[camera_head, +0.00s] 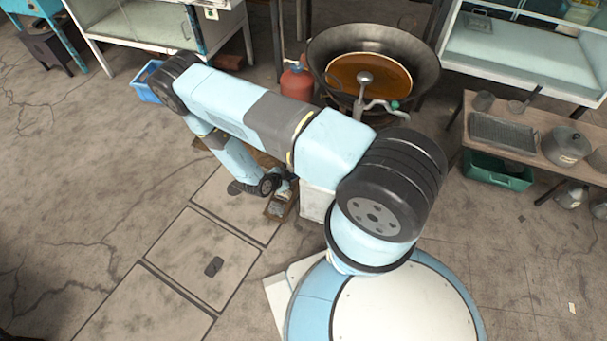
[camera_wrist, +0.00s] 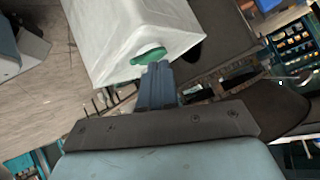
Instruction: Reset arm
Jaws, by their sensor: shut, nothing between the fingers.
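My gripper (camera_wrist: 157,82) is in the lower middle of the wrist view, its fingers pressed together with nothing between them. A white container (camera_wrist: 125,35) with a green cap (camera_wrist: 149,56) fills the top of that view. The cap appears right beyond the fingertips; I cannot tell whether they touch. In the head view my arm stretches to the upper left and folds back down, with my gripper (camera_head: 284,190) low beside a white box-shaped thing (camera_head: 316,203), which is partly hidden by the arm.
A large wok (camera_head: 374,62) with brown liquid stands behind the arm, with a red gas cylinder (camera_head: 297,82) at its left. A wooden bench (camera_head: 535,125) with pots and a rack is at the right, a green crate (camera_head: 497,172) below it. The floor at left is mostly open.

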